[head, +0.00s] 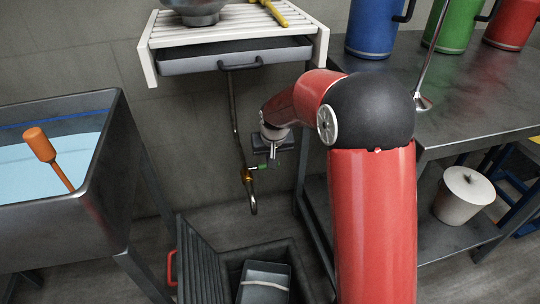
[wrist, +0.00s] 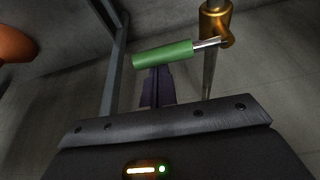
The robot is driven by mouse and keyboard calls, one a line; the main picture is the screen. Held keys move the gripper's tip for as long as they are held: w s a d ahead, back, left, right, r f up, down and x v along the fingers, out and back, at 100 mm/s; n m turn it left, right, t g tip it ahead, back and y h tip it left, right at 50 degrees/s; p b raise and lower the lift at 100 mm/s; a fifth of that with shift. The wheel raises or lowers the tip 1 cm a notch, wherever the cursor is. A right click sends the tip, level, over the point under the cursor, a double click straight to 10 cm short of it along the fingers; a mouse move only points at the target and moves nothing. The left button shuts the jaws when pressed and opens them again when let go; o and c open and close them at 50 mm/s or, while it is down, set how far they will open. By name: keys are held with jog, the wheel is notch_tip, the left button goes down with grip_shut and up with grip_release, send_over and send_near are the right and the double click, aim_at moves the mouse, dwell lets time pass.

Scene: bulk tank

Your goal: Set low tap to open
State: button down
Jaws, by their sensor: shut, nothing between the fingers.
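The low tap is a brass valve body (head: 247,174) on a thin vertical pipe below the drawer. Its green lever handle (head: 263,166) sticks out sideways, across the line of the pipe. In the wrist view the green handle (wrist: 162,54) lies nearly level, joined by a metal stem to the brass body (wrist: 214,20) at the upper right. My gripper (wrist: 157,86) is shut and empty, its dark fingers pointing at the handle's left half. The handle covers the fingertips there, and I cannot tell whether they touch it.
A steel trough (head: 60,215) with blue liquid stands at the left. A slatted rack with a drawer (head: 235,56) hangs above the tap. A dark bin (head: 235,258) with a tray sits below the spout (head: 253,207). A metal bench (head: 470,95) stands at the right.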

jog(key=shift+s+d+m, duration=0.1)
jog(key=shift+s+m, duration=0.2)
jog(key=shift+m, duration=0.1)
jog(key=s+a+m+g+h+b, duration=0.2)
jog(key=s+m, duration=0.6)
jog(key=m, duration=0.5)
jog(key=shift+s+a+h+b, duration=0.25)
jog(key=shift+a+h+b, duration=0.3)
jog(key=shift+h+b, duration=0.6)
